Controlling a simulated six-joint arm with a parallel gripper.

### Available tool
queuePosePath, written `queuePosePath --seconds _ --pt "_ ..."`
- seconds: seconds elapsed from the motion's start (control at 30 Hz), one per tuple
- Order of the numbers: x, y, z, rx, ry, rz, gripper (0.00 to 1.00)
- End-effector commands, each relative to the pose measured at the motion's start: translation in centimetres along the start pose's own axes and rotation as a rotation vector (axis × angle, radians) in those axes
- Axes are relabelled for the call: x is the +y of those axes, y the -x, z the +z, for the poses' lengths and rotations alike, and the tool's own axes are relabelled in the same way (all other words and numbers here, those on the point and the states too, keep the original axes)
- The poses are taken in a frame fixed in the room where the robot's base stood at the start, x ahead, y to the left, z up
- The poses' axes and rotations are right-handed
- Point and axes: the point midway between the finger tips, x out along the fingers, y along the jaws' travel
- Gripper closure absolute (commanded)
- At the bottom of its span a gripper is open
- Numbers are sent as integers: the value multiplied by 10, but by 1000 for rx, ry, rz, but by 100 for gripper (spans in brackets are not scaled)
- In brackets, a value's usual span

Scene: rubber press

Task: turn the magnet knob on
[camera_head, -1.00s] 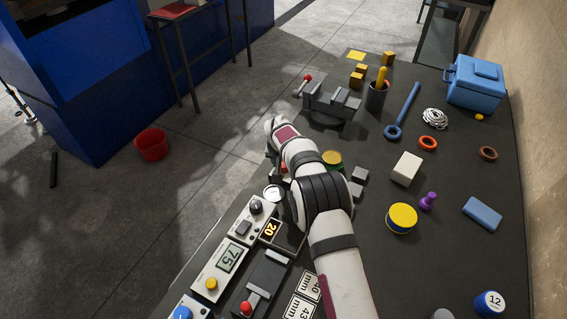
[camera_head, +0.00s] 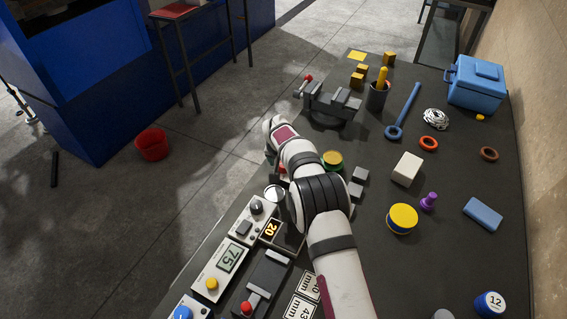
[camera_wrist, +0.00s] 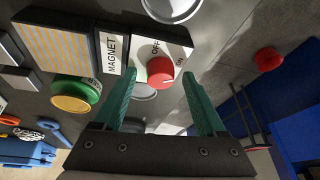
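The magnet knob (camera_wrist: 160,71) is red and round, on a white panel (camera_wrist: 178,49) marked OFF and ON, beside a MAGNET label (camera_wrist: 114,53). A short pale mark shows on its lower part; which label it points to is hard to tell. My gripper (camera_wrist: 160,74) is open, its two green fingers on either side of the knob in the wrist view, with gaps showing. I cannot tell whether the tips reach the knob's depth. In the head view my arm covers most of the panel, and only a bit of red (camera_head: 283,169) shows beside it.
A yellow-topped green button (camera_wrist: 74,94) and a ribbed yellow-grey block (camera_wrist: 58,47) are close to the left finger in the wrist view. A round metal rim (camera_wrist: 172,8) is above the panel. In the head view, control boxes (camera_head: 222,262) line the bench's left edge.

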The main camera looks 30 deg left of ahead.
Motion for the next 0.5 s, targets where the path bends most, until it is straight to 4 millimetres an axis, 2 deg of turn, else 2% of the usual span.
queuePosePath --seconds 0.17,0.27,0.37,0.5 --pt "0 2 0 0 0 0 26" --pt "0 14 -1 1 1 -1 26" --pt "-1 38 -1 3 2 -2 26" --pt "-1 85 -1 4 1 -2 26"
